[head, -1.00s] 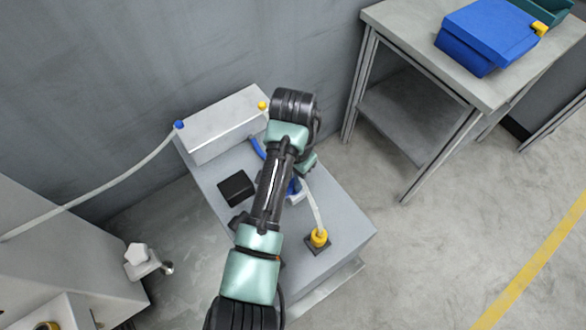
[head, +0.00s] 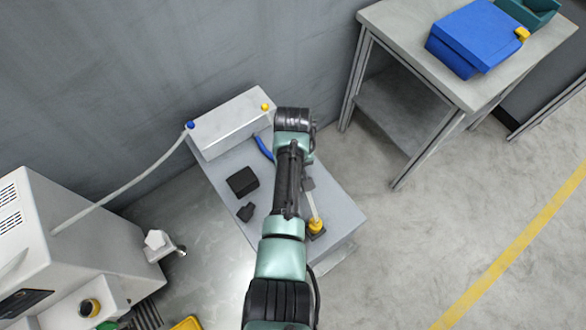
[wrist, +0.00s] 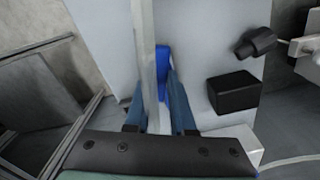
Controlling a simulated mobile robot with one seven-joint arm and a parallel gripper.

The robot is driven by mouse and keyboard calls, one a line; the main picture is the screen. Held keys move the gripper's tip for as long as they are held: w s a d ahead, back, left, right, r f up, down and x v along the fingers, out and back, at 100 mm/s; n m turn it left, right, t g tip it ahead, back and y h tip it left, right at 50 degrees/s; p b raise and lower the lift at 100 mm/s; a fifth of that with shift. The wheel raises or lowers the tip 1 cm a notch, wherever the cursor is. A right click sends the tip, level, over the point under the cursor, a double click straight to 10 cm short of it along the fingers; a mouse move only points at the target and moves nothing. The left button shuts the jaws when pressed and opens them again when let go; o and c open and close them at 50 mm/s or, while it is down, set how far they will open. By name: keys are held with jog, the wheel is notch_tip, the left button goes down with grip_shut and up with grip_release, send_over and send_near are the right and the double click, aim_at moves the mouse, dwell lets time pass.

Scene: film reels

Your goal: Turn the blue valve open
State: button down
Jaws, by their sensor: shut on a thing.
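The blue valve shows as a bright blue upright part (wrist: 162,72) in the wrist view. My gripper (wrist: 158,104) has one finger on each side of it, and its jaws are closed on it. A pale tube (wrist: 144,50) crosses in front of the left finger and partly covers the valve. There the pale tube (head: 314,205) runs from under my arm to a yellow fitting (head: 316,226) on the grey bench (head: 338,200). How far the valve is turned cannot be told.
A pale box (head: 232,122) with blue and yellow knobs stands at the bench's back. A black block (head: 242,181) and smaller black piece (head: 246,211) sit left of my arm. A table (head: 405,40) with a blue case (head: 472,38) stands right.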

jog(key=shift+r+n+p, duration=0.1)
jog(key=shift+n+p, duration=0.6)
jog(key=shift+n, duration=1.3)
jog(key=shift+w, duration=0.1)
jog(key=c, duration=0.8)
grip_release()
jog(key=shift+o, duration=0.2)
notch_tip(320, 180, up, 13)
jog(key=p, duration=0.2)
